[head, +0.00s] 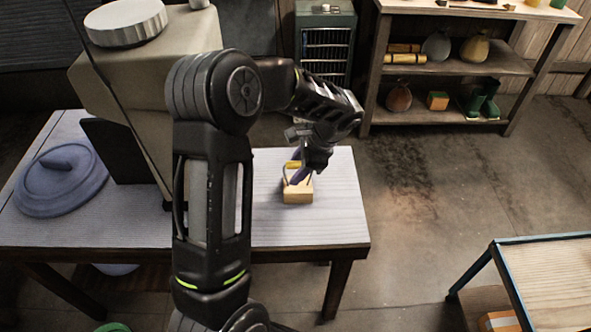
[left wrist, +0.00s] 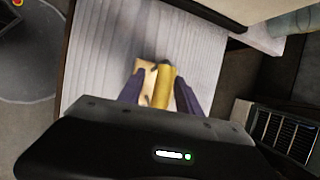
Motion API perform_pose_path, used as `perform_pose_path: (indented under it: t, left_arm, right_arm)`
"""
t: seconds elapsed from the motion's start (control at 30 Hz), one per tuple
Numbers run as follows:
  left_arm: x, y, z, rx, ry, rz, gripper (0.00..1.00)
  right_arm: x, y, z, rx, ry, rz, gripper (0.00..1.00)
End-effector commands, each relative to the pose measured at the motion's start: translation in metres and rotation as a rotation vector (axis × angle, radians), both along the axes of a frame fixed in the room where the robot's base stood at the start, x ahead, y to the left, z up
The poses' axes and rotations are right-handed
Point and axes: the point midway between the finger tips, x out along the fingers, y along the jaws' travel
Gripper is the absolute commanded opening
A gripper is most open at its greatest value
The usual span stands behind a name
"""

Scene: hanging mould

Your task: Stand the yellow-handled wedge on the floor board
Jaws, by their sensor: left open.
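The wedge is a small light-wood block (head: 298,193) with a yellow handle (head: 294,165) on top. It stands on the right part of the grey ribbed table top. My left gripper (head: 304,176) is right above it, pointing down. In the left wrist view the yellow handle (left wrist: 164,86) lies between the two open purple fingers (left wrist: 160,92), with pale wood (left wrist: 147,78) beside it. I cannot tell whether a finger touches the handle. No board clearly identifiable as the floor board shows. My right gripper is not in view.
A beige machine body (head: 140,95) stands on the table (head: 330,220), with a round blue-grey lid (head: 60,180) at left. A blue-edged table (head: 550,280) is at lower right. Concrete floor lies between.

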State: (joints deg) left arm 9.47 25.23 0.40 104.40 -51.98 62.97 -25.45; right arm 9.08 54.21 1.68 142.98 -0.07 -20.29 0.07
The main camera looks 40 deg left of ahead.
Motion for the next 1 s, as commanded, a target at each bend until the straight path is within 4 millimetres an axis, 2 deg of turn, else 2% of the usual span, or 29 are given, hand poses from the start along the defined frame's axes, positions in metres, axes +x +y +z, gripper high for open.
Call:
perform_pose_path:
  t: [0.53, 0.7, 1.0]
  left_arm:
    - [0.012, -0.041, 0.09, 0.0, -0.003, -0.001, 0.41]
    - [0.012, -0.046, 0.102, -0.002, -0.001, 0.0, 0.41]
    - [0.012, -0.046, 0.102, -0.001, -0.001, 0.0, 0.41]
  right_arm:
    - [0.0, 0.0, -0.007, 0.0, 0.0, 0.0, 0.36]
    - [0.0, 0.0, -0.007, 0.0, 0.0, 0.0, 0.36]
    - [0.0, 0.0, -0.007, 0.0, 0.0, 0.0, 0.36]
